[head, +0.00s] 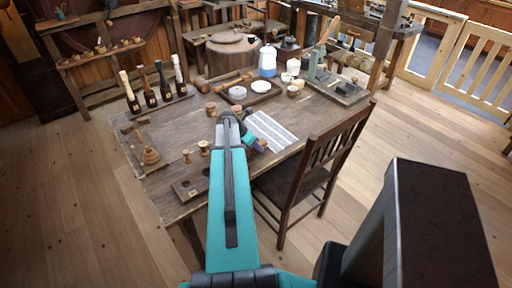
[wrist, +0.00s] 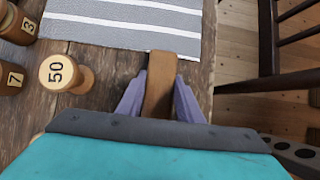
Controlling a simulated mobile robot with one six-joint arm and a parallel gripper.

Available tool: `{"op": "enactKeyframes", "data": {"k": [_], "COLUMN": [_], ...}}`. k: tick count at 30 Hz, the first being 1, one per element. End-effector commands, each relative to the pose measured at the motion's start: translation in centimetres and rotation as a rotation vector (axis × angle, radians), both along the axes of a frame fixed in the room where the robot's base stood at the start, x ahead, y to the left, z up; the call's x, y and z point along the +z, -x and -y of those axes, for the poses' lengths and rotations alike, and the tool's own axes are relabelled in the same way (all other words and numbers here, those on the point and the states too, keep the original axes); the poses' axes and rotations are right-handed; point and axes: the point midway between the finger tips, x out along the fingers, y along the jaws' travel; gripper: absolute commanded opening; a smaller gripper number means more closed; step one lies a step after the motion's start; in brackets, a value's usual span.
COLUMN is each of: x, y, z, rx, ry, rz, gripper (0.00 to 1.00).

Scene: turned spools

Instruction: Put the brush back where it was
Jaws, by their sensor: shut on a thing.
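My gripper (wrist: 160,100) has its two purple fingers closed on a brown wooden piece, which I take to be the brush (wrist: 160,72). Its bristles are not visible. The brush is beside the lower edge of a grey and white striped cloth (wrist: 125,20), near the table's right edge. In the head view my gripper (head: 256,145) is at the near right side of the table, by the striped cloth (head: 272,130), and my arm hides part of the tabletop. I cannot tell whether the brush touches the table.
A spool marked 50 (wrist: 66,74) stands left of my gripper, with other numbered spools farther left. A dark chair (head: 318,165) stands close on the right. A holed board (head: 190,186) lies at the table's near edge.

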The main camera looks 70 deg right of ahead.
Motion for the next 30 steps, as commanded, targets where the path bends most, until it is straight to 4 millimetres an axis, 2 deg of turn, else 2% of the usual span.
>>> {"op": "enactKeyframes", "data": {"k": [6, 7, 9, 10, 23, 30], "x": [-0.3, -0.2, -0.2, -0.2, 0.1, 1.6], "y": [0.1, 0.1, 0.1, 0.1, 0.1, -0.3], "z": [0.1, 0.0, 0.1, 0.1, 0.0, -0.8], "rx": [-0.001, -0.001, -0.001, -0.001, -0.002, -0.003], "ry": [0.0, 0.0, 0.0, 0.0, 0.0, 0.002], "rz": [0.0, 0.0, 0.0, 0.0, 0.0, 0.001], "gripper": [0.12, 0.38, 0.49, 0.51, 0.51, 0.51]}}
